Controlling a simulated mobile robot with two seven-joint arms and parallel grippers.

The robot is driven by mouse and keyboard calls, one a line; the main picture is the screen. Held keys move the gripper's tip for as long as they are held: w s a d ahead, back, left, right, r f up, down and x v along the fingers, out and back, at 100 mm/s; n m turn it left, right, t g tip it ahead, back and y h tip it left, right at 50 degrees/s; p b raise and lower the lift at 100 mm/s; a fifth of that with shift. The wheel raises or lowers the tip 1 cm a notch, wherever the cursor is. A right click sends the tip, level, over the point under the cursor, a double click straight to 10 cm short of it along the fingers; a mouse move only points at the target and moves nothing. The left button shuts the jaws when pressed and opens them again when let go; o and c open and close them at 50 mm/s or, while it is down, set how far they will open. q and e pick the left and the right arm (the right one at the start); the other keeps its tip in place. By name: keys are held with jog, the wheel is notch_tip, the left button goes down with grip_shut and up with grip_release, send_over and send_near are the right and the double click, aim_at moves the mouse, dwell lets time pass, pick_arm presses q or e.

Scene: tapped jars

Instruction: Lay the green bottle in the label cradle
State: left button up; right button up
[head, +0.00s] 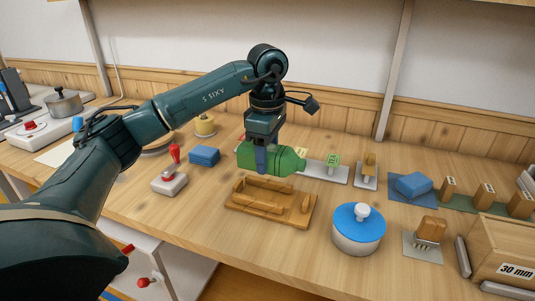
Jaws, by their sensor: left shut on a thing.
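The green bottle (285,160) lies on its side in the air, its neck pointing right. My left gripper (262,160) points down and is shut on the bottle's body. The label cradle (270,202) is a wooden frame on the table, below and slightly in front of the bottle. The cradle looks empty, and the bottle is apart from it. My right gripper is not in view.
A jar with a blue lid (358,228) stands right of the cradle. A wooden box (500,250) marked 30 mm is at the right. The table in front of the cradle is clear.

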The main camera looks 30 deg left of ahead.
pick_arm(q)
notch_tip(320, 180, down, 5)
jog(key=b, duration=0.3)
jog(key=shift+r+b, duration=0.1)
jog(key=shift+b, duration=0.2)
jog(key=shift+f+b, duration=0.5)
jog(key=shift+f, duration=0.3)
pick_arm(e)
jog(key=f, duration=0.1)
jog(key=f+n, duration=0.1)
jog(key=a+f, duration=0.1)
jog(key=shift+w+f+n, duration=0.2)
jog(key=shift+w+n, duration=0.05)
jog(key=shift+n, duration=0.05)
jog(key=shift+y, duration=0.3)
pick_arm(q)
jog(key=o, duration=1.1)
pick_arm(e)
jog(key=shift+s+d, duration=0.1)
